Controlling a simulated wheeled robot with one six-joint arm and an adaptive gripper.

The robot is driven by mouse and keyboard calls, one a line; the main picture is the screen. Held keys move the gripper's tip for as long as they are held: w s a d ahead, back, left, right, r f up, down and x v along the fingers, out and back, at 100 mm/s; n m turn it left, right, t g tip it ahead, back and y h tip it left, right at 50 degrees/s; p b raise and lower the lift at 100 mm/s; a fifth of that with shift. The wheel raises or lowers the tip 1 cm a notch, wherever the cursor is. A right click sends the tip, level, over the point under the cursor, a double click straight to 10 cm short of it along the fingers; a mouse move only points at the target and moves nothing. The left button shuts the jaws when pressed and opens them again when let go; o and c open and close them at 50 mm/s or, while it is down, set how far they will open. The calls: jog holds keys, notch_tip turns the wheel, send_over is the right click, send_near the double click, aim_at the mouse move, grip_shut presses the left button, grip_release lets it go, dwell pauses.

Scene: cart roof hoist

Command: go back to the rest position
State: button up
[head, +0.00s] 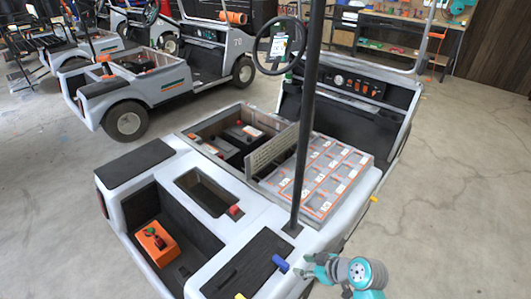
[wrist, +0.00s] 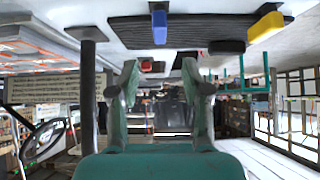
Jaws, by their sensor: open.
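My gripper (head: 312,269), teal and grey, is beside the near right corner of the grey cart (head: 330,240), close to a blue knob (head: 280,263). In the wrist view, where the scene appears upside down, my gripper (wrist: 160,78) has its two fingers spread apart with nothing held between them. The blue knob also shows there (wrist: 159,27), beyond the fingertips and apart from them. A red knob (wrist: 147,66) appears between the fingers, farther off.
A dark upright post (head: 305,120) rises from the cart near my gripper. A yellow block (wrist: 265,27) is on the cart's edge. An orange box (head: 157,243) sits in the cart's rear well. More carts (head: 155,85) stand behind. Floor at the right (head: 460,200) is clear.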

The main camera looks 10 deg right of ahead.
jog(key=s+a+f+m+t+h, duration=0.1)
jog(key=s+f+m+t+h, duration=0.15)
jog(key=s, duration=0.65)
jog(key=s+a+f+m+t+h, duration=0.1)
jog(key=s+a+f+m+h, duration=0.15)
jog(key=s, duration=0.65)
jog(key=s+r+m+t, duration=0.2)
jog(key=s+r+t, duration=0.2)
jog(key=s+r, duration=1.4)
jog(key=shift+s+d+r, duration=0.2)
jog(key=shift+r, duration=0.2)
